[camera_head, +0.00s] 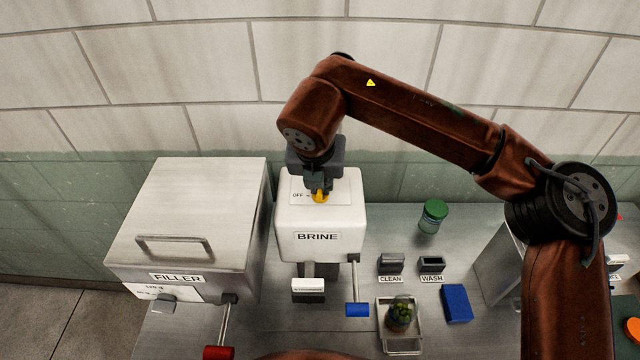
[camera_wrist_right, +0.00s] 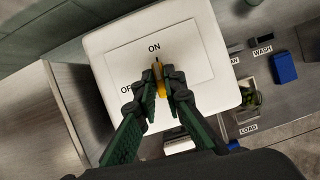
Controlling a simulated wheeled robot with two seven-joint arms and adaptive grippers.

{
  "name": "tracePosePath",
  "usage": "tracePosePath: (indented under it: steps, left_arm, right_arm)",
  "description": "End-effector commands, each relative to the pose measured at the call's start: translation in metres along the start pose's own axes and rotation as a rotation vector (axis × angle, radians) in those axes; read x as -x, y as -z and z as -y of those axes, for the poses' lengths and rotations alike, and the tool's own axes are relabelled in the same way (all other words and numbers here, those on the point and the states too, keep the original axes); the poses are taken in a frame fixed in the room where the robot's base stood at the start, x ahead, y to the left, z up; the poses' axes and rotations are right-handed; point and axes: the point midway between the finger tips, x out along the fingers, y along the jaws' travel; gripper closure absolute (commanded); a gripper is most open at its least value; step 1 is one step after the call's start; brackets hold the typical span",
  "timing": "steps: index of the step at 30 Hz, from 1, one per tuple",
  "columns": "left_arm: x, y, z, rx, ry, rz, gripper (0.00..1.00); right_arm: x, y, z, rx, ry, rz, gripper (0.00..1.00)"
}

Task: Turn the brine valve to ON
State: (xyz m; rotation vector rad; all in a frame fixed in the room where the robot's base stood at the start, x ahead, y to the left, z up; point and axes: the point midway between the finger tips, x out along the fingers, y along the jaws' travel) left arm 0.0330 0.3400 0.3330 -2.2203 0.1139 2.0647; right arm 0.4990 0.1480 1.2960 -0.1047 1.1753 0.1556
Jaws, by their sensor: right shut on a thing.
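The white BRINE box (camera_head: 318,248) stands on the counter with a white label plate on its top. The yellow valve handle (camera_head: 320,197) sits on that plate. My right gripper (camera_head: 319,188) is over the box, shut on the handle, with one finger on each side of it. In the right wrist view, the handle (camera_wrist_right: 158,76) lies between the fingertips (camera_wrist_right: 160,88), and its far end points toward the ON mark. The OFF mark is to the left, partly hidden by a finger. My left gripper is not in view.
The grey FILLER box (camera_head: 190,225) stands left of the brine box.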

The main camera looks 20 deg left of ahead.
Motion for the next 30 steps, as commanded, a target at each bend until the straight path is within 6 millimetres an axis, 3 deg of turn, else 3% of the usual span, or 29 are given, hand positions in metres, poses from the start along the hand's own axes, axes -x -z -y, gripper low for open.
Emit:
tracePosePath:
  steps: [2, 3, 10, 20, 25, 30]
  left_arm:
    - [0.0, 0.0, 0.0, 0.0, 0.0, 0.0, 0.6]
    - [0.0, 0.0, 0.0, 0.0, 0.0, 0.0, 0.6]
    - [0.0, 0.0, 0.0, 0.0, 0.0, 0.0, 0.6]
    - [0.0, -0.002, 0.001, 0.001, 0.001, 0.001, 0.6]
    - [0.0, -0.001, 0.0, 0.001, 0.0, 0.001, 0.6]
    - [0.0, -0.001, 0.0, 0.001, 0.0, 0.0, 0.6]
  right_arm:
    - [0.001, -0.001, 0.0, -0.002, -0.003, 0.002, 1.0]
    - [0.001, -0.001, -0.001, -0.002, -0.003, 0.002, 0.9]
    - [0.001, 0.0, 0.0, -0.001, -0.002, 0.001, 0.74]
    - [0.003, 0.0, 0.0, 0.0, -0.001, 0.001, 0.73]
    - [0.023, -0.001, 0.0, 0.0, -0.001, 0.003, 0.73]
    - [0.058, -0.001, -0.001, 0.0, -0.002, 0.004, 0.73]
